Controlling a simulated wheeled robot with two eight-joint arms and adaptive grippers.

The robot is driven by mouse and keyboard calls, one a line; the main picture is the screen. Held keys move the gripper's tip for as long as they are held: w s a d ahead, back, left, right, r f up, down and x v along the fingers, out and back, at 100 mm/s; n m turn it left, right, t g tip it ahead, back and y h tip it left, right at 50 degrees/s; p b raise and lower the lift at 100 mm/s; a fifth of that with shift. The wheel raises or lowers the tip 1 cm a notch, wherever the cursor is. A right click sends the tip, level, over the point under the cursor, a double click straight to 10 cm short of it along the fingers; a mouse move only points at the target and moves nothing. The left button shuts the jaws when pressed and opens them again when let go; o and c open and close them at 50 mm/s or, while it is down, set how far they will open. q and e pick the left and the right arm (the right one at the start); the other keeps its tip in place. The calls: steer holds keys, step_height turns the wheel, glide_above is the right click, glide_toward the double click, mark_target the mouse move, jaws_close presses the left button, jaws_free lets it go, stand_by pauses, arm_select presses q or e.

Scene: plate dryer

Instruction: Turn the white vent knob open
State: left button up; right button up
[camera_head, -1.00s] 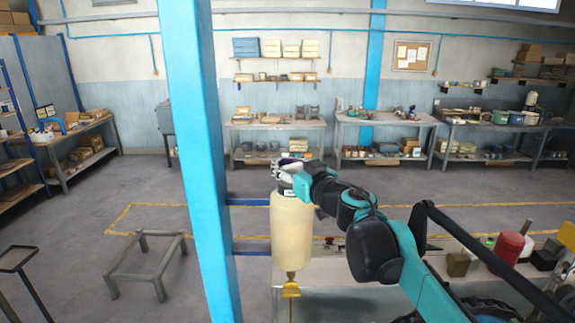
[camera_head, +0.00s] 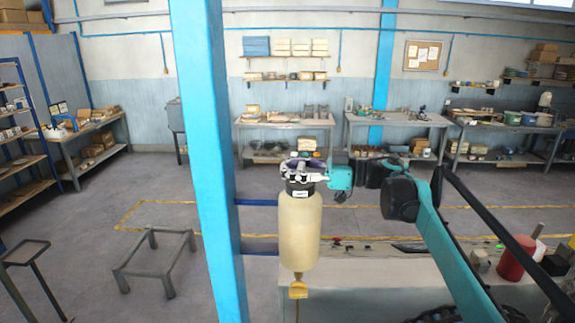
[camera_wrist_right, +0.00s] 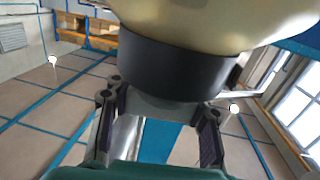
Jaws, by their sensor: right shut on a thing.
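A cream cylinder (camera_head: 299,232) hangs upright right of the blue post, with a dark labelled collar (camera_head: 299,193) on top. My right gripper (camera_head: 303,172) is at the top of this cylinder, reaching in from the right. In the right wrist view the dark collar (camera_wrist_right: 175,70) fills the upper middle, with the cream body above it. The fingers of my right gripper (camera_wrist_right: 160,100) are on both sides of the pale knob (camera_wrist_right: 165,106) against the collar, shut on it. The fingers hide most of the knob in the head view. My left gripper is not in view.
A blue post (camera_head: 208,160) stands close left of the cylinder. A yellow fitting (camera_head: 298,290) is below it. A pale bench (camera_head: 375,275) with a red cylinder (camera_head: 515,258) lies at the lower right. A low grey frame stand (camera_head: 157,262) is on the floor at left.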

steer(key=shift+s+n+g, duration=0.2)
steer(key=shift+n+g, duration=0.5)
steer(key=shift+g, duration=0.4)
steer(key=shift+s+f, duration=0.1)
steer(key=o, duration=1)
steer(key=shift+a, duration=0.1)
steer(key=o, duration=0.4)
steer(key=shift+a, duration=0.1)
steer(key=d, duration=1.2)
